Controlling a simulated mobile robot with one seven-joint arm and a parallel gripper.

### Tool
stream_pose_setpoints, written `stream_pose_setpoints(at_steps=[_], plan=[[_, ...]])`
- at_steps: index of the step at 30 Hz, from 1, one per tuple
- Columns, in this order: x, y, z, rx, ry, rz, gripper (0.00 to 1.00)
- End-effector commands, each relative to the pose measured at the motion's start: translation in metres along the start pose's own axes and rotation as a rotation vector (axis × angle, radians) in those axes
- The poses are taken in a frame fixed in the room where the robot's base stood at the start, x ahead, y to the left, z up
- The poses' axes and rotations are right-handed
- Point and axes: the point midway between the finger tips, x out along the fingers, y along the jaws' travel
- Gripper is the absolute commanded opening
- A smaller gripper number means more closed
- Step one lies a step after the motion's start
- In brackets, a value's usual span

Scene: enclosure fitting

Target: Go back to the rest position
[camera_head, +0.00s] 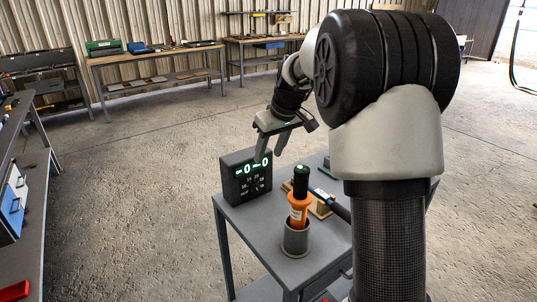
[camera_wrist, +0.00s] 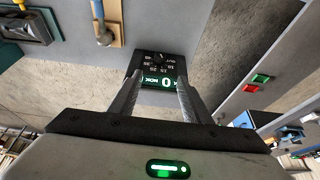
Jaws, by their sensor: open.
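My gripper (camera_head: 270,153) is open and empty, fingers pointing down, close to the top of a dark box with a lit green display (camera_head: 246,175). In the wrist view the same box (camera_wrist: 155,67) shows between and beyond my fingertips; I cannot tell whether they touch it. The box stands upright at the left back of a small grey table (camera_head: 262,222). An orange driver with a black grip and green light (camera_head: 299,200) stands upright in a grey cup (camera_head: 296,239) in front of it.
A blue-handled tool (camera_head: 333,203) lies on a wooden holder beside the cup, partly hidden by my arm. A grey bench (camera_head: 37,200) runs along the left edge. Workbenches (camera_head: 155,58) line the back wall. Open floor (camera_head: 150,150) lies between.

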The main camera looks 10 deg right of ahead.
Motion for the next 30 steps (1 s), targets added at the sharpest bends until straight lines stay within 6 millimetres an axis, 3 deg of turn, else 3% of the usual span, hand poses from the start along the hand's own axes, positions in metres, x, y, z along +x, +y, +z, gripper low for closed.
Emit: stream_pose_setpoints(at_steps=[6,8,11,15,21,25,30], plan=[[-0.009,-0.003,0.000,0.004,0.003,0.003,0.44],[-0.026,-0.009,0.003,0.014,0.007,0.009,0.44],[-0.072,-0.027,0.014,0.044,0.015,0.025,0.44],[-0.149,-0.065,0.052,0.113,0.028,0.058,0.44],[-0.228,-0.115,0.127,0.219,0.056,0.108,0.44],[-0.254,-0.138,0.175,0.280,0.076,0.137,0.44],[-0.264,-0.154,0.217,0.336,0.095,0.160,0.44]])
